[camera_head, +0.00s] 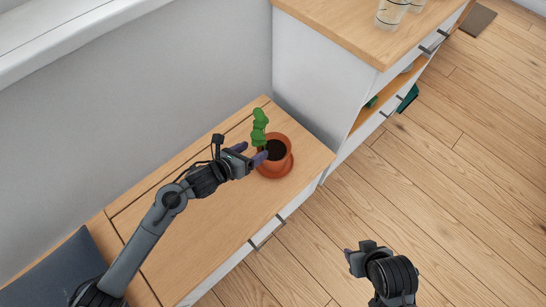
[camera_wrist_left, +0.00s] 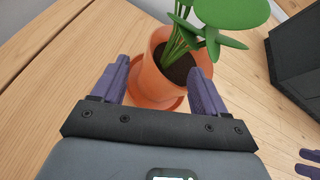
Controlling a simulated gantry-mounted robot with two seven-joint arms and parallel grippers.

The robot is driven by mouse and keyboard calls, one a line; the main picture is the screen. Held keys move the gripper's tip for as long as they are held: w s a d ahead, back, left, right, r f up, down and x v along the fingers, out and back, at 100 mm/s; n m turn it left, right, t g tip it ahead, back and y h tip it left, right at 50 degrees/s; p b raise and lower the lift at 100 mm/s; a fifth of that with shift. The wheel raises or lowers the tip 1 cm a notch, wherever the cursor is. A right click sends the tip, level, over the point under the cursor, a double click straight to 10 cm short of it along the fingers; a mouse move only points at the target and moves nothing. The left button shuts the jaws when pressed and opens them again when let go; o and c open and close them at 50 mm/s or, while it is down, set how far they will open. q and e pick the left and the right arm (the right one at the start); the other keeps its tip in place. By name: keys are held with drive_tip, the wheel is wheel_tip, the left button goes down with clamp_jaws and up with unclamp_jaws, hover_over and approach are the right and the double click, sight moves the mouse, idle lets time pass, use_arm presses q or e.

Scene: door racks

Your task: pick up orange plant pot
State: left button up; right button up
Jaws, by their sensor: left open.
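The orange plant pot (camera_head: 277,160) stands upright on an orange saucer on the low wooden bench, with dark soil and a green plant (camera_head: 260,126) in it. My left gripper (camera_head: 262,153) is at the pot's left side in the head view. In the left wrist view the pot (camera_wrist_left: 152,78) lies just beyond and between the two open purple fingers (camera_wrist_left: 158,85). The gripper holds nothing. Whether a finger touches the pot, I cannot tell. My right gripper (camera_head: 357,254) is at the lower right above the floor, away from the pot; its opening is not clear.
The wooden bench top (camera_head: 215,222) is clear left of and in front of the pot. A taller white cabinet (camera_head: 318,72) rises close behind and right of it, with glasses (camera_head: 390,14) on top. A dark cushion (camera_head: 62,272) lies at the lower left.

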sight(269, 141)
use_arm(q)
drive_tip(key=b+x, duration=0.2)
drive_tip(key=x, duration=0.3)
drive_tip(key=shift+f, duration=0.15)
drive_tip(key=shift+w+d+f, duration=0.1)
drive_tip(key=shift+w+d, duration=0.1)
drive_tip(key=shift+w, duration=0.1)
use_arm(e)
drive_tip(key=shift+a+f, duration=0.25)
drive_tip(key=shift+f, duration=0.35)
drive_tip(key=shift+a+f, duration=0.25)
drive_tip(key=shift+f, duration=0.3)
use_arm(q)
drive_tip(key=shift+c, duration=0.4)
use_arm(e)
drive_tip(key=shift+s, duration=0.1)
